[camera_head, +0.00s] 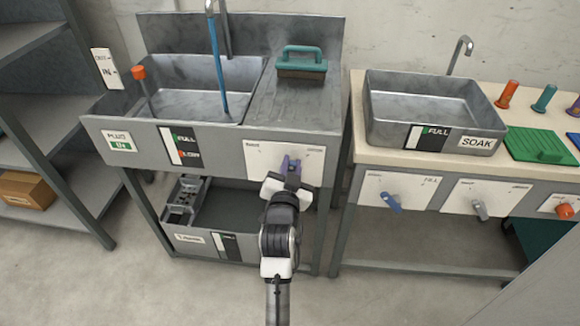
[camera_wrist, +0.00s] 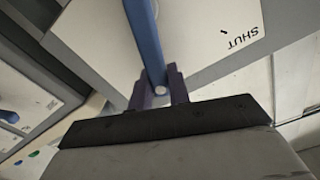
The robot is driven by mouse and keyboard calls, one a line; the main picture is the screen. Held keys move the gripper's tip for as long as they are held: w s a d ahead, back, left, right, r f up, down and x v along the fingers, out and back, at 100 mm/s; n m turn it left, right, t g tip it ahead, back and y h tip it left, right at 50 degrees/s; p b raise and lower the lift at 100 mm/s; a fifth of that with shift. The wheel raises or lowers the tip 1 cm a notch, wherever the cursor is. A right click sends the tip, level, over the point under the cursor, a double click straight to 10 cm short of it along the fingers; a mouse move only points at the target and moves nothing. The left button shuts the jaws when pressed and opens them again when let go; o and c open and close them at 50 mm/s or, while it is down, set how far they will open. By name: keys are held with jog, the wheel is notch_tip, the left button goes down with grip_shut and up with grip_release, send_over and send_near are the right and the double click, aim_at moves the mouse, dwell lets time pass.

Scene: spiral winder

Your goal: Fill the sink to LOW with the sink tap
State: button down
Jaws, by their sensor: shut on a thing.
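The grey sink (camera_head: 190,105) stands at the back left. A blue stream (camera_head: 215,65) runs from its tap (camera_head: 210,6) into the basin. I cannot tell the water depth. The sink's front gauge (camera_head: 180,146) has a green FULL mark above a red LOW mark. The tap's blue lever (camera_wrist: 146,40) is on a white panel (camera_head: 258,158) on the sink's front, with SHUT printed on it in the wrist view. My gripper (camera_wrist: 158,84) is shut on the lever's end, with a purple finger on each side. The gripper hides most of the lever in the head view (camera_head: 291,165).
A teal-handled block (camera_head: 302,62) rests on the drainer. A SOAK basin (camera_head: 425,108) with its own tap stands on the right bench, above other levers (camera_head: 390,202). A lower tray (camera_head: 235,208) sits under the sink.

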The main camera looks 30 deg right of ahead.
jog(key=shift+r, duration=0.1)
jog(key=c, duration=1.3)
grip_release()
jog(key=shift+s, duration=0.1)
